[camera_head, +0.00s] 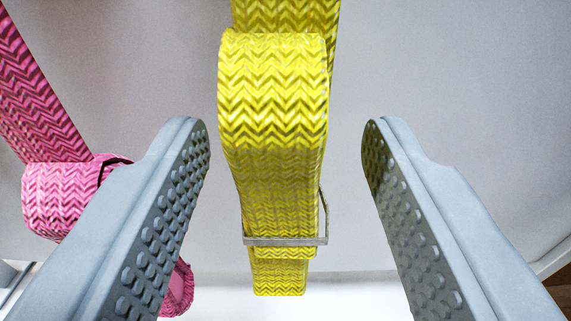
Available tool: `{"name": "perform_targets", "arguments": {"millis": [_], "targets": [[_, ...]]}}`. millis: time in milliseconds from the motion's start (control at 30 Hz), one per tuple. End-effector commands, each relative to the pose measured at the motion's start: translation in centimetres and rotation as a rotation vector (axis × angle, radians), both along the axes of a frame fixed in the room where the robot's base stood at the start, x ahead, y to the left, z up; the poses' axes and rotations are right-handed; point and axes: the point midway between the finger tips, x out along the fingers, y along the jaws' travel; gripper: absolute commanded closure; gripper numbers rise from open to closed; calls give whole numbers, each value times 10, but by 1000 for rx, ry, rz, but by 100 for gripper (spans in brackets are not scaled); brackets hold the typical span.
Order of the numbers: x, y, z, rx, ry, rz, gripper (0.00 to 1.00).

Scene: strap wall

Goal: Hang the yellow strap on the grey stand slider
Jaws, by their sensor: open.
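The yellow strap (272,100) hangs in the middle of the view, with a chevron weave and a folded loop near the top. A thin metal buckle (286,241) crosses its lower part. My gripper (285,135) is open, with one finger on each side of the strap. There is a clear gap between the strap and each finger, and neither appears to touch it. The strap's upper end runs out of the top of the view. The grey stand slider cannot be made out in this view.
A pink strap (40,95) hangs at the left, partly hidden behind my left finger. A pale grey wall (450,80) fills the background, and the space right of the yellow strap is free. A brown surface (560,285) shows at the lower right corner.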

Motion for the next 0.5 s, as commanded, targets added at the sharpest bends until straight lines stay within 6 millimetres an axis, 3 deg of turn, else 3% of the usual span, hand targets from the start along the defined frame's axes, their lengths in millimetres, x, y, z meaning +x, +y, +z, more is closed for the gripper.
{"name": "perform_targets", "arguments": {"millis": [500], "targets": [[-78, 0, 3, 0, -2, 0, 52]]}}
